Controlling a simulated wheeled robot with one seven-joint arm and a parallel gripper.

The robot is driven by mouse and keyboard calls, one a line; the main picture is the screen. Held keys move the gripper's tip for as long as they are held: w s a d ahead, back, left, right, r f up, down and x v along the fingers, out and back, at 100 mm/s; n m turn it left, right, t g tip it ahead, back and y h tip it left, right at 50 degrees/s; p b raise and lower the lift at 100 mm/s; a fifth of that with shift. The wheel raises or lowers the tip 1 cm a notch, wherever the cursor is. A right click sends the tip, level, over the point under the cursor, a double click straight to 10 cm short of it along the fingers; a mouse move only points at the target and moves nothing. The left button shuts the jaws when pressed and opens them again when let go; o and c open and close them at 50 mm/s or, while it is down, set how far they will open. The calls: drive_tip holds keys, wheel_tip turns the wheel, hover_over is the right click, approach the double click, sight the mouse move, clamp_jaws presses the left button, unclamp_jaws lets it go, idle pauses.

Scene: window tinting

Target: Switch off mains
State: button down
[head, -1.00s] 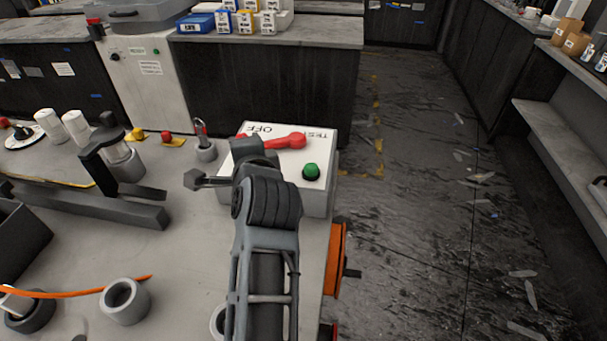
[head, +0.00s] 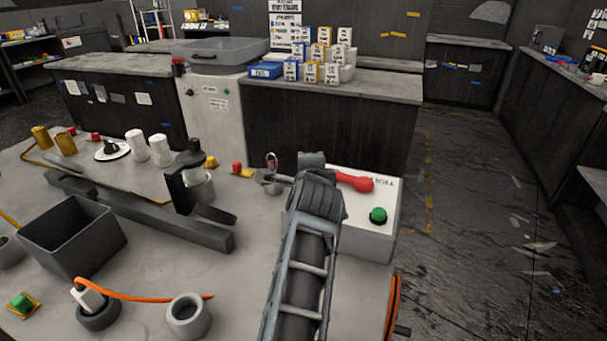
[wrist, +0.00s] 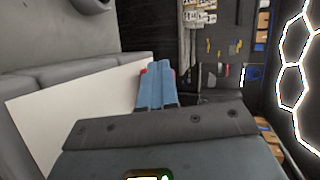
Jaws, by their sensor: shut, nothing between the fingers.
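The mains switch box (head: 352,240) is a white box on the right end of the workbench, with a red lever (head: 355,183) and a green button (head: 378,215) on top. The lever's knob end lies toward the TEST lettering. My arm hides the box's left part, including the OFF lettering and the lever's other end. In the wrist view my gripper's blue fingers (wrist: 157,70) are shut and empty. Bits of red lever (wrist: 143,72) show on both sides of the fingertips, beside the white box top (wrist: 70,110). Whether they touch cannot be told. The fingers are not clear in the head view.
A grey bin (head: 70,240), a dark clamp-like tool (head: 190,185) and grey rings (head: 187,315) stand on the bench left of my arm. A small stand with a red-topped piece (head: 271,165) is close left of the box.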

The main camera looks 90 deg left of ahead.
drive_tip(key=shift+w+a+b, duration=0.15)
drive_tip(key=shift+a+b, duration=0.15)
drive_tip(key=shift+a, duration=0.5)
drive_tip(key=shift+w+a, duration=0.1)
drive_tip(key=shift+a, duration=0.15)
drive_tip(key=shift+r, duration=0.1)
